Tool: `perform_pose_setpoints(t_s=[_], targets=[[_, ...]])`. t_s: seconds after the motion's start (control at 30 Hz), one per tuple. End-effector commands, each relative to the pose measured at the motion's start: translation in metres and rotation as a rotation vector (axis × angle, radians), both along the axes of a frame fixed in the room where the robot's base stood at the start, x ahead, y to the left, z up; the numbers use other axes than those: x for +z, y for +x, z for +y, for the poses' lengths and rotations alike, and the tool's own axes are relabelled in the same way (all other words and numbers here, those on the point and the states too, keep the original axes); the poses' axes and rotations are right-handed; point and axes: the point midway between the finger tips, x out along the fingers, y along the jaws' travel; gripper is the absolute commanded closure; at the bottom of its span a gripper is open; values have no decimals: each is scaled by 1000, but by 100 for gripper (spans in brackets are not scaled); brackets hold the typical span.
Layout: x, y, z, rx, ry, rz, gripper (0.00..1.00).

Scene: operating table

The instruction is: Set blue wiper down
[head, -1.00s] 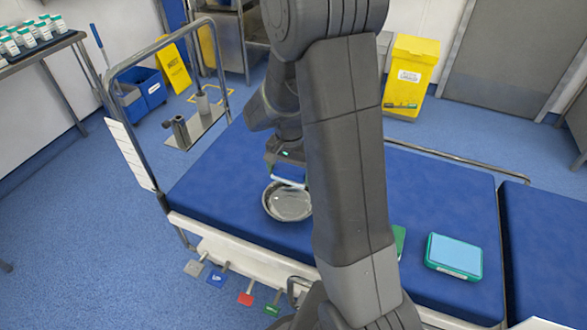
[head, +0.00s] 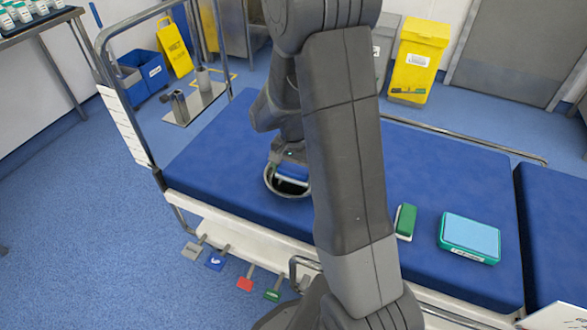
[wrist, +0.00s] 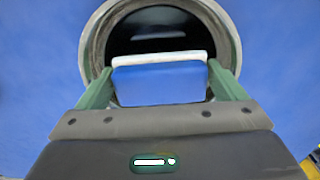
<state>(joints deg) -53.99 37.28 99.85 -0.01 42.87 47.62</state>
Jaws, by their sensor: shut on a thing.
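A blue wiper (wrist: 160,82) with a white edge is held between the two fingers of my gripper (wrist: 163,88). In the head view my gripper (head: 290,172) and the blue wiper (head: 291,171) are over the metal bowl (head: 270,186) on the blue operating table (head: 440,160). In the wrist view the round bowl rim (wrist: 90,45) lies just beyond the wiper, with a dark inside. I cannot tell whether the wiper touches the bowl. My arm hides part of the table.
A green wiper (head: 405,222) and a green box with a light blue top (head: 470,235) lie on the table to the right of my arm. A metal rail (head: 108,95) stands at the table's left end. The table's left part is clear.

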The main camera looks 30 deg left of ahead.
Motion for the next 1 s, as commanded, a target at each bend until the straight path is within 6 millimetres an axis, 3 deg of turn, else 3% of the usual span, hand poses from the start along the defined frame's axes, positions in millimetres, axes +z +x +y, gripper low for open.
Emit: perform_pose_setpoints(t_s=[0.3, 0.33, 0.37, 1.0], targets=[[-3, 0, 0, 0, 0, 0, 31], [-3, 0, 0, 0, 0, 0, 6], [-3, 0, 0, 0, 0, 0, 0], [1, 0, 0, 0, 0, 0, 0]])
